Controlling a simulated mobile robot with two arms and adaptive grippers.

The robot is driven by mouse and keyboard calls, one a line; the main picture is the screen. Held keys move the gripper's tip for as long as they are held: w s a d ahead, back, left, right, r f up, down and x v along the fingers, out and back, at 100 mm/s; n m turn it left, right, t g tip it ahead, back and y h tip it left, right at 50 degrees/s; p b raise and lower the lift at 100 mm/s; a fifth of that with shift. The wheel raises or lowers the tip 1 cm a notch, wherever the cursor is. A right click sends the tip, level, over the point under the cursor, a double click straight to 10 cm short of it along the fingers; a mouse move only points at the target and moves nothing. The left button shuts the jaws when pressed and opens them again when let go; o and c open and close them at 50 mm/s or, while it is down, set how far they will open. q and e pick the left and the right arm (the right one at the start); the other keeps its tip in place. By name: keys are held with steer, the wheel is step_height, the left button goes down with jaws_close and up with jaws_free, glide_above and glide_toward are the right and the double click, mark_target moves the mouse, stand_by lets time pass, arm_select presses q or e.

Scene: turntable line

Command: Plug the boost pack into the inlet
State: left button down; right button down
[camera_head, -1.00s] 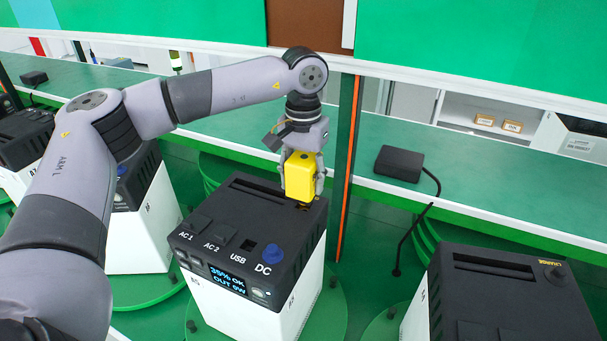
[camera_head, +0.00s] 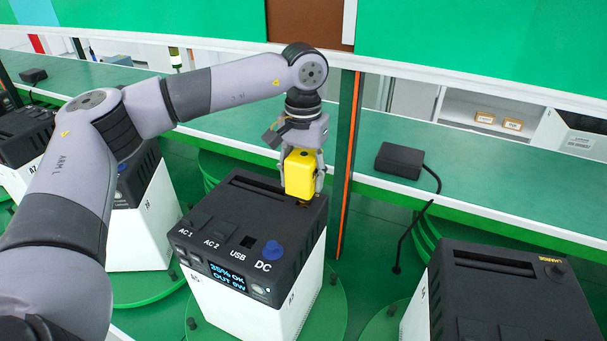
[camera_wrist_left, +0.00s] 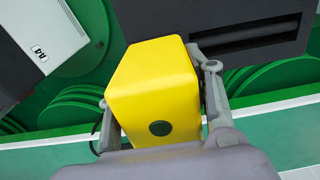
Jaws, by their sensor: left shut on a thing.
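The yellow boost pack (camera_head: 300,174) is upright between the fingers of my left gripper (camera_head: 303,172), which is shut on it. It sits at the back right corner of the power station's black top (camera_head: 237,215). The pack's lower end meets or nearly meets that top; the inlet under it is hidden, so I cannot tell how deep it sits. In the left wrist view the pack (camera_wrist_left: 155,90) fills the middle, with a finger on each side and the black top (camera_wrist_left: 215,20) beyond. My right gripper is not in view.
Another station (camera_head: 500,290) stands at the right, with an inlet labelled CHARGE at its back corner. A black adapter (camera_head: 399,161) with a cable lies on the green bench (camera_head: 450,190) behind. An orange-edged post (camera_head: 347,165) rises just right of my gripper. More stations stand at the left.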

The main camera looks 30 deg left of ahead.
arm_select(q)
steer(key=shift+f+b, duration=0.5)
stand_by(0.6)
steer(key=shift+f+b, duration=0.55)
steer(key=shift+f, duration=0.1)
steer(key=c, duration=0.7)
jaws_free()
steer(key=shift+c, duration=0.2)
steer(key=shift+f, duration=0.2)
steer(key=shift+r, duration=0.15)
step_height(320, 180, up, 12)
